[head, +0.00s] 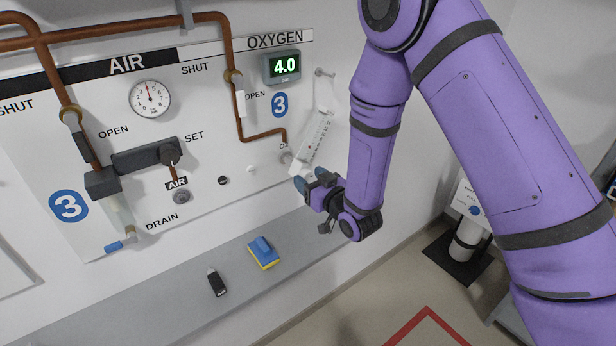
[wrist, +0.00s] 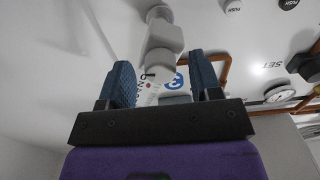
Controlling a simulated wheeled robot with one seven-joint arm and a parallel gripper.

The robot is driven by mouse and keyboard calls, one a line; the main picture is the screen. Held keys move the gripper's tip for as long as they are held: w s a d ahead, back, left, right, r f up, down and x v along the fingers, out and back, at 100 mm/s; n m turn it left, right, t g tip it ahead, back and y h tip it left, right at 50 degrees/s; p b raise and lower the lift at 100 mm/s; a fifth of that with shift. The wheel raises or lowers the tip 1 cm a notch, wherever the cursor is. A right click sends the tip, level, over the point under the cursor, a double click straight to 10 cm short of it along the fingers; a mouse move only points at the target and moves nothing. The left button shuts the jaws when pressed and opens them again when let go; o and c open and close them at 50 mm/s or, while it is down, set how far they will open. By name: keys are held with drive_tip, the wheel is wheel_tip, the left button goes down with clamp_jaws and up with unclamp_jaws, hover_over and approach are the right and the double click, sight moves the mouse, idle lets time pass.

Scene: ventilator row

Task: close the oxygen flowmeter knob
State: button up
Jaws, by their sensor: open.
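The oxygen flowmeter (head: 314,136) is a pale, slim upright tube with a scale, on the right part of the wall panel under the OXYGEN label. My gripper (head: 311,181) is just below its lower end, fingers towards the panel. In the wrist view my gripper (wrist: 160,62) is open, its two blue fingers apart, with nothing held. A light grey, blocky fitting of the flowmeter (wrist: 163,38) shows between and beyond the fingers. I cannot clearly tell the knob from this fitting; in the head view my gripper partly hides that area. No contact can be made out.
A green display (head: 284,67) reads 4.0. The air gauge (head: 150,99) and copper pipes (head: 232,50) are on the panel to the left. A blue-and-yellow block (head: 263,252) and a black tag (head: 217,282) lie on the grey shelf (head: 180,297) below.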

drive_tip(key=c, duration=0.9)
drive_tip(key=shift+c, duration=0.2)
drive_tip(key=n, duration=1)
drive_tip(key=shift+n, duration=2.3)
